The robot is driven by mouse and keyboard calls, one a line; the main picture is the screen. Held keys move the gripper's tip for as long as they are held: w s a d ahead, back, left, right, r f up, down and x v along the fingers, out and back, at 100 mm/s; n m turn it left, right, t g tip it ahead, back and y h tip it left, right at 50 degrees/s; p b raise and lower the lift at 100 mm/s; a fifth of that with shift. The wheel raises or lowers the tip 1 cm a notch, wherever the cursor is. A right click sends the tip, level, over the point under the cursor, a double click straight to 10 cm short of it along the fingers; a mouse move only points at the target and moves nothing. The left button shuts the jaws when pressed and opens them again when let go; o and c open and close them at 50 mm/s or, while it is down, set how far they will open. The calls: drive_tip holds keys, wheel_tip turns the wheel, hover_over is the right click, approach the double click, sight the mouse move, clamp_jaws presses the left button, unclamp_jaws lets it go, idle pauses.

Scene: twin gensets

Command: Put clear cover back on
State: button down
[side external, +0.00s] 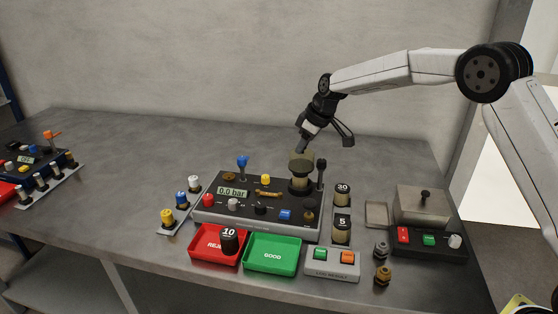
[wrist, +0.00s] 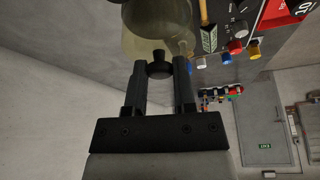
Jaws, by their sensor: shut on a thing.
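The clear cover (side external: 301,164) is a smoky yellowish see-through jar with a small dark knob (wrist: 158,68) on top. My gripper (side external: 301,150) is shut on this knob. In the wrist view, the two fingers of my gripper (wrist: 160,70) stand on either side of the knob, and the cover's body (wrist: 130,46) extends beyond them. In the side view, the cover is at the dark round seat (side external: 300,188) at the back right of the console (side external: 258,213). I cannot tell whether its rim touches the seat or hangs just above it.
A black lever (side external: 321,173) stands close to the right of the cover. A blue-topped lever (side external: 242,165) is further left. Weights marked 30 (side external: 342,194) and 5 (side external: 342,229) stand right of the console. Red (side external: 203,251) and green (side external: 271,255) trays lie in front.

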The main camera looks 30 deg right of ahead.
sight(306, 153)
drive_tip(key=shift+f, duration=2.45)
drive_tip(key=shift+f, duration=0.15)
idle(0.6)
unclamp_jaws()
idle(0.5)
drive_tip(key=shift+r, duration=3.5)
